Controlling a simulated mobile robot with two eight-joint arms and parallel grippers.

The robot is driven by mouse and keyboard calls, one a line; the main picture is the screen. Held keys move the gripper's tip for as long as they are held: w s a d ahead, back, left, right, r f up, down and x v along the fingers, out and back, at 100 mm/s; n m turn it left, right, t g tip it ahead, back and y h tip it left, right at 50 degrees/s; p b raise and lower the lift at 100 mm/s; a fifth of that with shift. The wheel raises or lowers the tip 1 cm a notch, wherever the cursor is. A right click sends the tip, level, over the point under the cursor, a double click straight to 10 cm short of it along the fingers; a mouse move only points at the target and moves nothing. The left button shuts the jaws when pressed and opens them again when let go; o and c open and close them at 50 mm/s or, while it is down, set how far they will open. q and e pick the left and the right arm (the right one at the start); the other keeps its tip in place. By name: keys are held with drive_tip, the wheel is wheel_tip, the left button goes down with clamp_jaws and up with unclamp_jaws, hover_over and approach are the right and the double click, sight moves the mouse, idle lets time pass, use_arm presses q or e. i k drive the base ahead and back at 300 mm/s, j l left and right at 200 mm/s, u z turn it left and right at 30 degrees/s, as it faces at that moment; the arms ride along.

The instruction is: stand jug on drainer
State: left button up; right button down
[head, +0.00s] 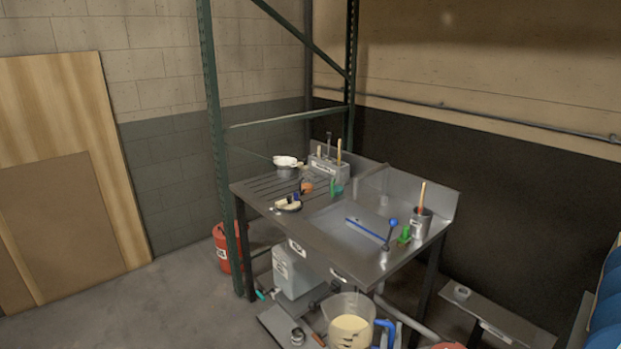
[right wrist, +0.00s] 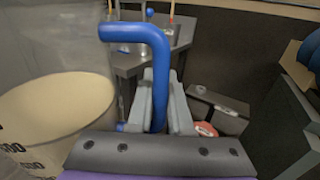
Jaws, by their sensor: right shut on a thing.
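The clear jug (head: 349,318) with a cream-coloured inside and a blue handle is at the bottom of the head view, in front of the sink unit. In the right wrist view the jug (right wrist: 50,120) fills the left side, with dark markings on its wall. My right gripper (head: 390,332) is shut on the blue handle; in the right wrist view the handle (right wrist: 140,34) rises between the fingers. The jug looks upright. The ribbed drainer (head: 259,187) is the left part of the metal sink top. My left gripper is not in view.
A white-topped pot (head: 287,163), a brush (head: 288,204) and a grey tool holder (head: 327,169) stand on or beside the drainer. A green rack post (head: 218,130) rises at the left front.

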sight(277, 198)
drive_tip(key=i+j, duration=0.75)
drive_tip(key=j, duration=0.25)
drive_tip(key=i+j, duration=0.4)
drive_tip(key=i+j+z, duration=0.1)
drive_tip(key=i+j, duration=0.25)
drive_tip(key=j, duration=0.25)
drive_tip(key=i+j, duration=0.4)
drive_tip(key=j, duration=0.15)
